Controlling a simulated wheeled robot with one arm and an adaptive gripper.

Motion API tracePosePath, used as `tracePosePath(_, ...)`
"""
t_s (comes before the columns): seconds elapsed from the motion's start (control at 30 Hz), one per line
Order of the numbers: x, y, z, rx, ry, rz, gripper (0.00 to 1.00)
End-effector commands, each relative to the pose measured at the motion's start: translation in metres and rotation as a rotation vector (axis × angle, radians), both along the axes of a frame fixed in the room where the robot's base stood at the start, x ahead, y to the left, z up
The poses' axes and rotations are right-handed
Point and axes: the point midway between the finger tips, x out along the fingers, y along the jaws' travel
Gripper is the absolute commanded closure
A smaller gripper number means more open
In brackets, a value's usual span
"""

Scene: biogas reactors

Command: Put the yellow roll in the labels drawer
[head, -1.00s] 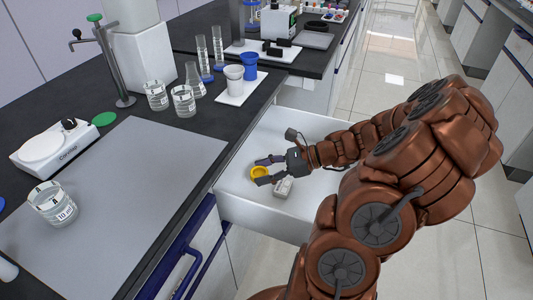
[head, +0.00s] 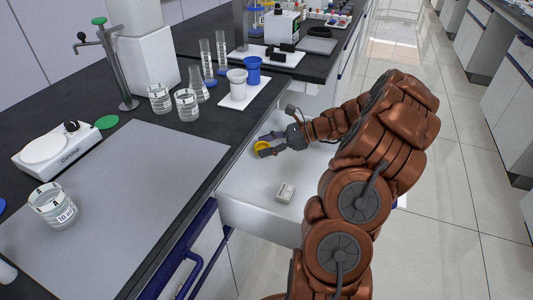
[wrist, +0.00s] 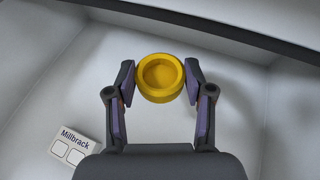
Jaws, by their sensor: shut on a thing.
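The yellow roll (wrist: 160,78) is held between the two fingertips of my gripper (wrist: 160,80) in the wrist view. In the head view the yellow roll (head: 261,147) shows at the left end of my gripper (head: 268,145), over the far part of an open white drawer (head: 245,200). The wrist view shows the drawer's pale inner floor (wrist: 70,85) below the roll. I cannot tell whether the roll touches the floor. A small white box (head: 285,193) lies in the drawer, apart from the roll; in the wrist view the box (wrist: 72,145) reads "Millbrack".
The dark counter (head: 150,190) edges the drawer on the left. On it stand a white tray with cups (head: 245,98), glass beakers (head: 187,105), a scale (head: 55,150) and a grey mat (head: 120,180). The drawer floor around the box is clear.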

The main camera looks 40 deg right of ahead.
Motion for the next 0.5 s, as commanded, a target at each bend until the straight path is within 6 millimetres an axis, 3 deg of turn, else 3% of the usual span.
tracePosePath(0.1,0.004,-0.003,-0.004,0.001,0.001,0.001,0.71)
tracePosePath(0.3,0.003,-0.002,-0.032,0.004,0.002,0.000,0.71)
tracePosePath(0.5,0.003,-0.002,-0.035,0.001,-0.002,0.000,0.71)
